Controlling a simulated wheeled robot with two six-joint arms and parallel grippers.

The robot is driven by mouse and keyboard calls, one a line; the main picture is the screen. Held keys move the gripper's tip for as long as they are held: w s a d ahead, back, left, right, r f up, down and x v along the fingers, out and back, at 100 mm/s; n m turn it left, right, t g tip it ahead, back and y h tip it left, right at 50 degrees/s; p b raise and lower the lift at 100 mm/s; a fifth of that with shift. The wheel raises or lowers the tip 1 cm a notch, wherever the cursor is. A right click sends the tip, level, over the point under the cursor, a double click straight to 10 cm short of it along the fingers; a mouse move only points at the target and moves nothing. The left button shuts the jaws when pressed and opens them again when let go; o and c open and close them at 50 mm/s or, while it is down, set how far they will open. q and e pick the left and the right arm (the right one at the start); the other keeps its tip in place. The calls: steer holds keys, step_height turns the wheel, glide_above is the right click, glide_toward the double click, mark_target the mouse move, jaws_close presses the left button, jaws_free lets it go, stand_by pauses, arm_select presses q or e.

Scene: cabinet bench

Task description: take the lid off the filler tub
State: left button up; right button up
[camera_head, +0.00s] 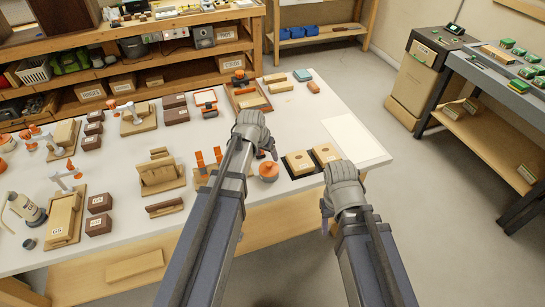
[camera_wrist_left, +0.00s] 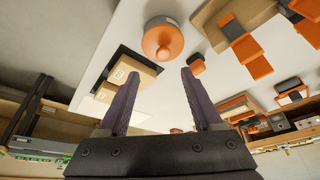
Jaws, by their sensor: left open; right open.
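The filler tub, round with an orange knobbed lid (camera_head: 268,170), stands near the front edge of the white bench. The lid is on it. In the left wrist view the lid (camera_wrist_left: 161,42) shows just beyond the fingertips, with the pale tub rim (camera_wrist_left: 148,22) behind it. My left gripper (camera_head: 265,153) is open and empty, above the bench beside the tub, apart from the lid. It also shows in the left wrist view (camera_wrist_left: 160,72), fingers spread. My right gripper (camera_head: 326,226) is open and empty, off the bench's front edge; its fingers are mostly hidden.
Two tan blocks (camera_head: 299,162) on a black tray stand right of the tub. Orange pieces (camera_head: 200,162) and a wooden holder (camera_head: 160,174) are to its left. A white sheet (camera_head: 356,138) lies at the bench's right end. Several wooden fixtures fill the left.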

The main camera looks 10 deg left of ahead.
mark_target(269, 164)
arm_select(q)
steer(key=w+f+b, duration=0.1)
steer(key=f+b, duration=0.1)
steer(key=shift+w+a+f+b, duration=0.1)
steer(key=shift+w+f+b, duration=0.2)
steer(key=shift+w+b, duration=0.1)
steer(key=shift+r, duration=0.1)
steer(key=f+b, duration=0.4)
steer(key=shift+w+f, duration=0.25)
steer(key=shift+w+f+b, duration=0.25)
steer(key=shift+f+b, duration=0.15)
steer(key=shift+b, duration=0.1)
steer(key=shift+r, duration=0.1)
steer(key=shift+c, duration=0.4)
